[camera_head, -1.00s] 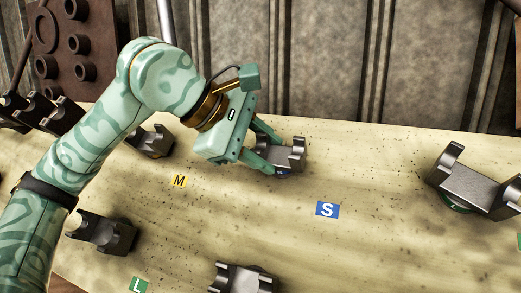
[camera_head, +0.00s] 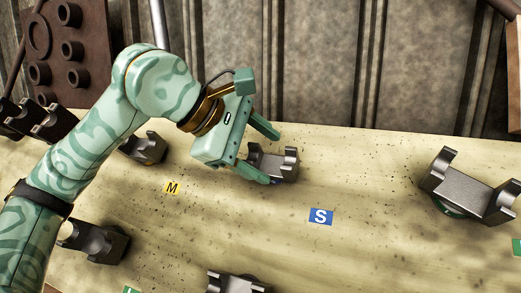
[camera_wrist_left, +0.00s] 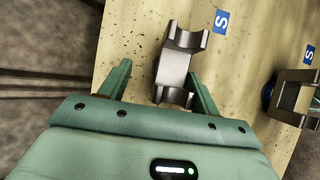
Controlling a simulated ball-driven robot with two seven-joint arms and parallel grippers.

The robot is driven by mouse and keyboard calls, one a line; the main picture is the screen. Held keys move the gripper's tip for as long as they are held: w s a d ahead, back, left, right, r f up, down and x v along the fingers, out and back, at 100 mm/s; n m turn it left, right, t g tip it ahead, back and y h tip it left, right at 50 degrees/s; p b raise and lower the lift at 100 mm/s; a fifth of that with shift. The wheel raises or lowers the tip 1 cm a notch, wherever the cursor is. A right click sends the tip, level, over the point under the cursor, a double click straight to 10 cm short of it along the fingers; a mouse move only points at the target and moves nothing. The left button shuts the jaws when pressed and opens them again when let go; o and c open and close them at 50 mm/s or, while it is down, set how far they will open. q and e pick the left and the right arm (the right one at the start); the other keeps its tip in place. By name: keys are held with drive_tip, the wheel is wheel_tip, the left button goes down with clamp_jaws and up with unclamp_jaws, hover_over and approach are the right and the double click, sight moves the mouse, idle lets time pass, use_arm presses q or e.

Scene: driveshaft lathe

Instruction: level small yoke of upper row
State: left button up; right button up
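The small dark metal yoke (camera_head: 277,164) of the upper row stands on the board above the blue S label (camera_head: 321,216), with a bit of blue showing under it. My left gripper (camera_head: 272,158) is open, its two green fingers spread on either side of the yoke's near end. In the left wrist view the yoke (camera_wrist_left: 174,68) lies between the fingers (camera_wrist_left: 160,68), close to the right finger and with a wide gap to the left one. I cannot tell whether the yoke is exactly level. My right gripper is not in view.
A larger yoke (camera_head: 470,190) on a green base stands at right. Another yoke (camera_head: 146,148) stands behind my left arm near the yellow M label (camera_head: 172,188). Lower-row yokes (camera_head: 97,242) stand nearer. A corrugated wall (camera_head: 350,60) rises behind the board (camera_head: 380,240).

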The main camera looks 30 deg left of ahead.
use_arm(q)
drive_tip(key=shift+s+a+r, duration=0.15)
drive_tip(key=shift+s+r, duration=0.1)
drive_tip(key=shift+r, duration=0.05)
drive_tip(key=p+v, duration=0.1)
drive_tip(key=v, duration=1.4)
drive_tip(key=shift+s+p, duration=0.3)
drive_tip(key=shift+p, duration=0.05)
drive_tip(key=shift+r, duration=0.1)
